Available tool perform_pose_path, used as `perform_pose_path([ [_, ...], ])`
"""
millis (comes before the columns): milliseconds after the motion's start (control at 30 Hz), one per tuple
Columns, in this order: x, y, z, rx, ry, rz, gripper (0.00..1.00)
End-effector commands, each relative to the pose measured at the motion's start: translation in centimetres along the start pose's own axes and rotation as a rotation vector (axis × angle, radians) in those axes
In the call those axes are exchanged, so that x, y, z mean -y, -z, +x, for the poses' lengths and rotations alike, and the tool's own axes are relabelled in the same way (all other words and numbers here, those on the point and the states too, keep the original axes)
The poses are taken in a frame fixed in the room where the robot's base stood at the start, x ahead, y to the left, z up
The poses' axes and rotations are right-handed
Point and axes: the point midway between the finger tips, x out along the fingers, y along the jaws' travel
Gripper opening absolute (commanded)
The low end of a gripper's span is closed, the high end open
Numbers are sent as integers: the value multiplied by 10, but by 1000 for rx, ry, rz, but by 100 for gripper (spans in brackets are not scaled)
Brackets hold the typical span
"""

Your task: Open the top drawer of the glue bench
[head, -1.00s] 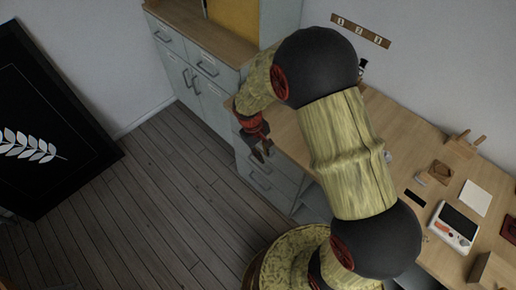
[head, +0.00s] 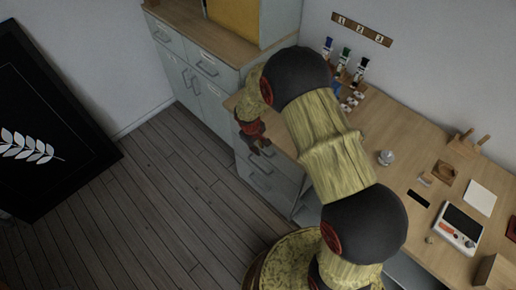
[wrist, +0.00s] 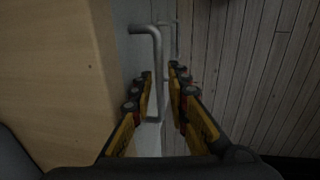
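The glue bench (head: 398,130) has a light wood top and pale grey drawers below its left end. My gripper (head: 262,149) is at the top drawer, pointing down along its front, and hides most of that front. In the wrist view, a grey bar handle (wrist: 157,50) stands out from the pale drawer front. My gripper (wrist: 160,80) is open there, with one finger on each side of the bar. I cannot tell whether either finger touches it. The drawer looks shut. A lower drawer with its own handle (head: 260,183) shows beneath.
A grey cabinet (head: 205,100) with bar handles adjoins the bench on the left. On the bench stand several bottles (head: 344,62), a small glass jar (head: 386,157) and a white device (head: 459,229). The wooden floor (head: 150,200) before the drawers is clear. A black leaf panel (head: 45,120) leans far left.

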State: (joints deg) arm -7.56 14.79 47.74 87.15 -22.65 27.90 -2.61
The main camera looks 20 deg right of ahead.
Motion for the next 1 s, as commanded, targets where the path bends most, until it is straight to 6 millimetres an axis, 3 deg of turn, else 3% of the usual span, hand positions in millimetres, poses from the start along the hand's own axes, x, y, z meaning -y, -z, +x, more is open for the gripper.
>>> perform_pose_path([
  [233,-1,0,1,-1,-1,0,16],
  [533,0,0,1,-1,-1,0,0],
  [1000,0,0,1,-1,-1,0,0],
])
